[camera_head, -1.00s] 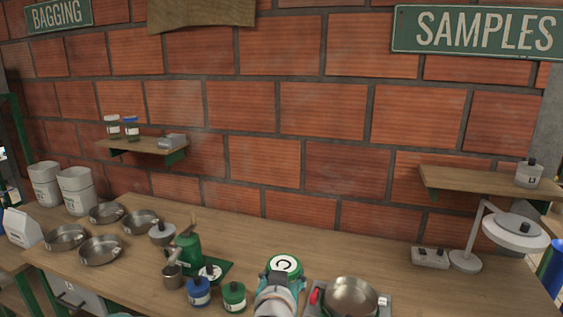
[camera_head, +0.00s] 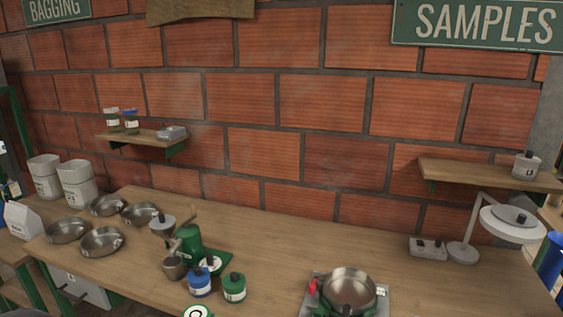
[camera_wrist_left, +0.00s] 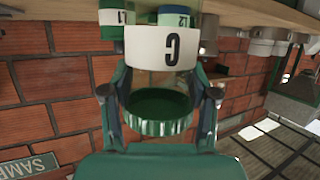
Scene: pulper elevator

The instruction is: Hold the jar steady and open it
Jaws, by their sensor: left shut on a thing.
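The jar shows in the left wrist view with a white label marked C (camera_wrist_left: 160,47) and a ribbed green lid (camera_wrist_left: 163,128). That view is upside down, so the lid is low in the picture. My left gripper (camera_wrist_left: 161,93) is shut around the jar, a finger on each side; the exact contact is hard to see. I cannot tell whether the lid is loose. In the head view only a green and white round top (camera_head: 198,311), probably this jar's, shows at the bottom edge. The gripper is cut off there. My right gripper does not show clearly.
A steel pan on a grey base (camera_head: 349,285) stands at centre right, with something green at its front edge. Blue-lidded (camera_head: 199,281) and green-lidded jars (camera_head: 234,286) stand left of it, by a green grinder (camera_head: 188,243). Bare wooden tabletop (camera_head: 285,262) lies between.

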